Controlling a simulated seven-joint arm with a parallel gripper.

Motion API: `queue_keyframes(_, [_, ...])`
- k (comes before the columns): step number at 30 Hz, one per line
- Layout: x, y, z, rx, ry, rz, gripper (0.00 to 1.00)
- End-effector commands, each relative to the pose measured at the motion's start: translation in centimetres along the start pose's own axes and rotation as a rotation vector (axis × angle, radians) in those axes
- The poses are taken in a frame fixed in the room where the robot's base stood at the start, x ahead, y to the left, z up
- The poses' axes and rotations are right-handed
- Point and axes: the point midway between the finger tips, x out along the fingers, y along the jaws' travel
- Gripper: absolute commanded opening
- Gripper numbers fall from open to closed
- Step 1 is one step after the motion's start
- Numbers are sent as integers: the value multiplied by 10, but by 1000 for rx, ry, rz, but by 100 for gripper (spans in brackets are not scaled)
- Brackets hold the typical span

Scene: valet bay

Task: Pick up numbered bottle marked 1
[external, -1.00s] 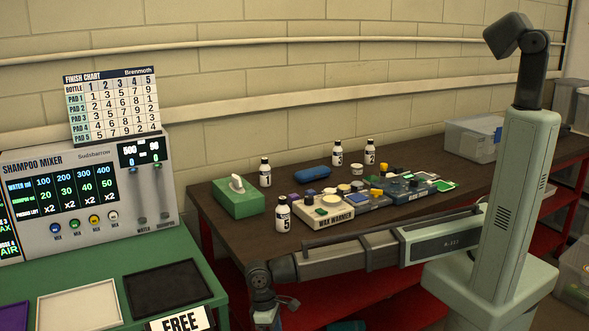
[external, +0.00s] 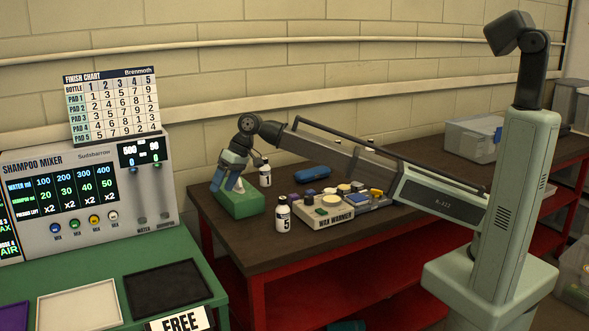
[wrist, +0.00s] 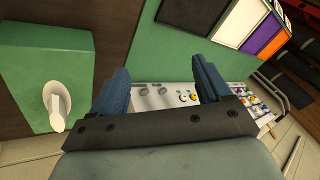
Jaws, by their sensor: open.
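The bottle marked 1 (external: 265,175) is small and white with a black cap. It stands upright on the brown table behind the green tissue box (external: 243,205) in the external view, and I do not make it out in the wrist view. My gripper (external: 229,184) is above the tissue box, left of the bottle and apart from it, with blue fingers pointing down. In the wrist view my gripper (wrist: 160,82) has its fingers spread with nothing between them. The tissue box also shows there at the left (wrist: 85,60), with its white tissue.
The bottle marked 5 (external: 283,214) stands near the front, beside the wax warmer (external: 326,211). A blue case (external: 312,173) lies right of bottle 1. My arm hides most of the back bottles. The shampoo mixer (external: 75,205) stands left on a green counter (external: 85,275).

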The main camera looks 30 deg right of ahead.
Motion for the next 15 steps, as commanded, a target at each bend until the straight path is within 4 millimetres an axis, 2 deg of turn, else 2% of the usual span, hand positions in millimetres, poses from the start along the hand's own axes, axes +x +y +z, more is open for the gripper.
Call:
queue_keyframes(1, [-13,26,-9,-8,15,18,78])
queue_keyframes(6, [-49,110,-29,-68,45,92,78])
queue_keyframes(12, [-93,208,-39,-141,57,188,78])
queue_keyframes(15, [-114,250,-40,-172,56,231,78])
